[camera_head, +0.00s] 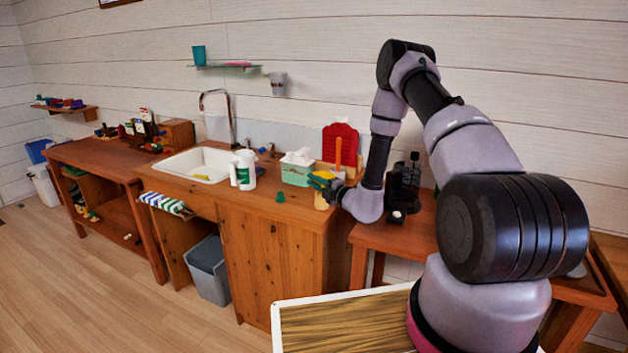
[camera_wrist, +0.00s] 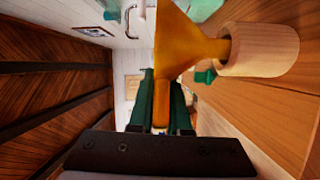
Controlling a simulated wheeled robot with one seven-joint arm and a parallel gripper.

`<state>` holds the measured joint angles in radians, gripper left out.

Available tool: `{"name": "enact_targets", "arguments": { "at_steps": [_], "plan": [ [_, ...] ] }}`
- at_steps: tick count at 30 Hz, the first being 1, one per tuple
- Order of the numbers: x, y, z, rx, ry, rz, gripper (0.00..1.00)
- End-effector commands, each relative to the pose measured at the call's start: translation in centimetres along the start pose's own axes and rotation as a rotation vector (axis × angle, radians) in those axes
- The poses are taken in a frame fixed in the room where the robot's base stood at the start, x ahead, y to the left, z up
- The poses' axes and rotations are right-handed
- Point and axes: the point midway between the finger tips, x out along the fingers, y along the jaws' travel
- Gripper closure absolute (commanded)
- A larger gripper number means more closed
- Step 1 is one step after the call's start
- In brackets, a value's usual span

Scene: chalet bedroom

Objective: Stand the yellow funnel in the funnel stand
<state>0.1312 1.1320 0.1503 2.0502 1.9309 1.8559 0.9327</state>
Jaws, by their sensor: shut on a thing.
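The yellow funnel (camera_wrist: 186,48) is upright, its wide side to the left and its spout to the right in the turned wrist view. My gripper (camera_wrist: 160,112) is shut on the funnel's rim, with a green finger on each side. The funnel stand (camera_wrist: 268,50) is a pale wooden cylinder. The spout's end is at the stand's mouth and seems to enter it; how deep is hidden. In the head view my gripper (camera_head: 328,184) is at the counter's right end, with the funnel (camera_head: 323,175) just above the stand (camera_head: 321,201).
On the wooden counter (camera_head: 285,213) a green tissue box (camera_head: 296,174), white bottles (camera_head: 245,170) and a small green object (camera_head: 280,197) stand left of my gripper. A red board (camera_head: 341,144) leans behind. A black machine (camera_head: 403,183) stands on the lower table to the right.

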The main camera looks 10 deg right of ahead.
Motion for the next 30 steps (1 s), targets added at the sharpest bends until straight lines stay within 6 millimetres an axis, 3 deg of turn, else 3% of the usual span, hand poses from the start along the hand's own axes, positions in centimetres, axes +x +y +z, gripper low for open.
{"name": "enact_targets", "arguments": {
  "at_steps": [23, 24, 26, 30],
  "plan": [
    [0.0, -2.3, 0.2, 0.000, 0.000, 0.000, 1.00],
    [0.0, -2.3, 0.2, 0.000, 0.000, 0.000, 0.73],
    [0.0, -2.3, 0.2, 0.000, 0.000, 0.000, 0.50],
    [0.0, -2.3, 0.2, 0.000, 0.000, 0.000, 0.49]
  ]
}}
